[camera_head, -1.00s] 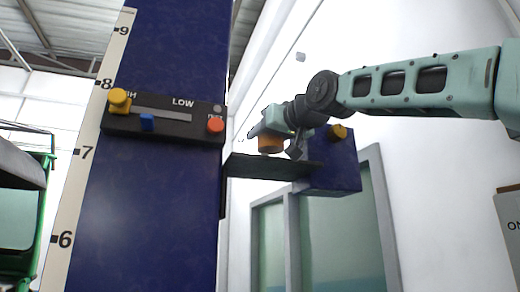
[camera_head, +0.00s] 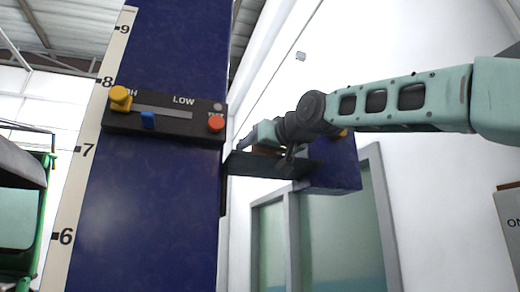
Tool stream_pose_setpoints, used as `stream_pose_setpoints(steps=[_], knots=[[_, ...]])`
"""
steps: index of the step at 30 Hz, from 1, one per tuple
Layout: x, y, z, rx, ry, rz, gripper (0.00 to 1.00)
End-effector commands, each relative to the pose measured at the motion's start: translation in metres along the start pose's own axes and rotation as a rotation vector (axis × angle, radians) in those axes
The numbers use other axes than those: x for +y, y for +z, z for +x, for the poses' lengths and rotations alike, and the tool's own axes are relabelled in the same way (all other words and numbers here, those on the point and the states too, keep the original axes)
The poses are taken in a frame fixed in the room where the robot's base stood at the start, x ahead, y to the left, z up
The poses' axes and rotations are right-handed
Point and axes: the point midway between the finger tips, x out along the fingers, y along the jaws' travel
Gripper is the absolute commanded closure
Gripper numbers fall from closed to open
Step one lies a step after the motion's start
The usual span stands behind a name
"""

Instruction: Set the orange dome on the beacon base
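My gripper (camera_head: 270,145) reaches in from the right and is down at the dark shelf (camera_head: 262,167) on the right side of the blue column. Only a thin brownish-orange strip of the orange dome (camera_head: 264,151) shows, under my gripper and just above the shelf's edge. The rest of the dome is hidden by the gripper and shelf. The beacon base cannot be made out, and whether the dome touches it cannot be seen. My fingers are too small and covered to tell whether they still grip the dome.
The blue column (camera_head: 150,220) carries a black control panel (camera_head: 165,122) with yellow, blue and red knobs, left of the shelf. A blue box (camera_head: 335,172) adjoins the shelf's right end, partly behind my arm. A green-framed vehicle (camera_head: 25,215) stands at far left.

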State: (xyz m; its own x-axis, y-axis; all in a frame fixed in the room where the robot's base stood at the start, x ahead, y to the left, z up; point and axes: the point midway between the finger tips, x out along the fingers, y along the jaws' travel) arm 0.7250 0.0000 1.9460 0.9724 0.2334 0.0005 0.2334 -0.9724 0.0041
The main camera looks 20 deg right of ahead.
Motion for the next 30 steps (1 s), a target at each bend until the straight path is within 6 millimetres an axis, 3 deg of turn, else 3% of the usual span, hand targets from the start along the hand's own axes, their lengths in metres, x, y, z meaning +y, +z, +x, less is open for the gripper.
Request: stream_pose_setpoints(steps=[5,21,30], knots=[[0.000,-0.006,-0.001,0.001,0.000,0.000,0.25],[0.001,0.000,-0.101,0.004,0.001,0.001,0.25],[0.000,-0.004,-0.120,0.000,0.000,0.000,0.25]])
